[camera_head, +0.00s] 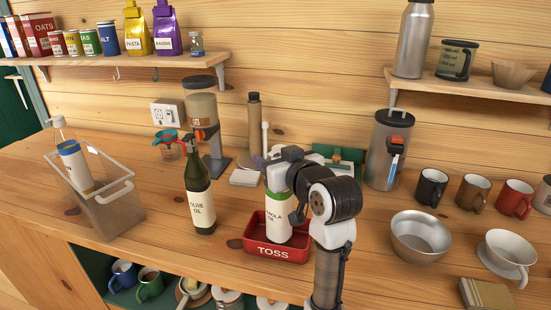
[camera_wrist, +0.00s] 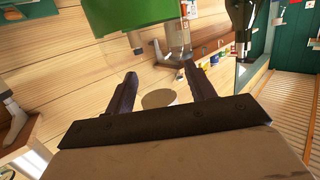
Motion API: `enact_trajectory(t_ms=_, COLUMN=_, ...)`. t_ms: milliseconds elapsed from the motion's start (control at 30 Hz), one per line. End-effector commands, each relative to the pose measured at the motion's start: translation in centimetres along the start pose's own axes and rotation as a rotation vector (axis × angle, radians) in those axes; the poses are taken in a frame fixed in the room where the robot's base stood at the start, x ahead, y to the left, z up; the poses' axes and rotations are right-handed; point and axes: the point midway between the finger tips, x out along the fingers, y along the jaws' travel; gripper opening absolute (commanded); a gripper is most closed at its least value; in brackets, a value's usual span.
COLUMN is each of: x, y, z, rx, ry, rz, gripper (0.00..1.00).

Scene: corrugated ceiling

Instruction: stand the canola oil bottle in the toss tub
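The canola oil bottle (camera_head: 278,218), white with a green band, stands upright in the red toss tub (camera_head: 264,253), its label facing front. My gripper is close by the bottle's upper part in the head view, where my arm covers the bottle's right side and the fingertips are hidden. In the wrist view my gripper (camera_wrist: 161,82) has its two dark fingers apart. A pale round shape (camera_wrist: 159,98) shows between them; I cannot tell what it is or whether anything touches the fingers.
A dark olive oil bottle (camera_head: 198,195) stands left of the tub. A clear bin (camera_head: 113,211) holding bottles is further left. A metal bowl (camera_head: 421,237), a white cup (camera_head: 504,254) and several mugs are at right. The counter's front edge is close to the tub.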

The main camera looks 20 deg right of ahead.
Motion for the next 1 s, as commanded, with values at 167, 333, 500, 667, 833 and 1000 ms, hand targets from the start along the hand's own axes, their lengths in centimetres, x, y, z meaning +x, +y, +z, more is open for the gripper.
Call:
enact_trajectory(t_ms=167, x=0.0, y=0.0, z=-0.1, rx=0.0, ry=0.001, rz=0.0, gripper=0.55)
enact_trajectory(t_ms=333, x=-1.1, y=0.1, z=0.0, rx=-0.002, ry=0.003, rz=0.003, gripper=0.55)
enact_trajectory(t_ms=500, x=-4.4, y=0.1, z=0.1, rx=-0.003, ry=0.005, rz=0.004, gripper=0.55)
enact_trajectory(t_ms=667, x=-7.9, y=0.1, z=0.1, rx=-0.004, ry=0.005, rz=0.005, gripper=0.55)
enact_trajectory(t_ms=833, x=-10.6, y=0.0, z=0.0, rx=-0.003, ry=0.004, rz=0.002, gripper=0.55)
enact_trajectory(t_ms=1000, x=-11.9, y=0.0, z=-0.1, rx=-0.001, ry=0.002, rz=0.001, gripper=0.55)
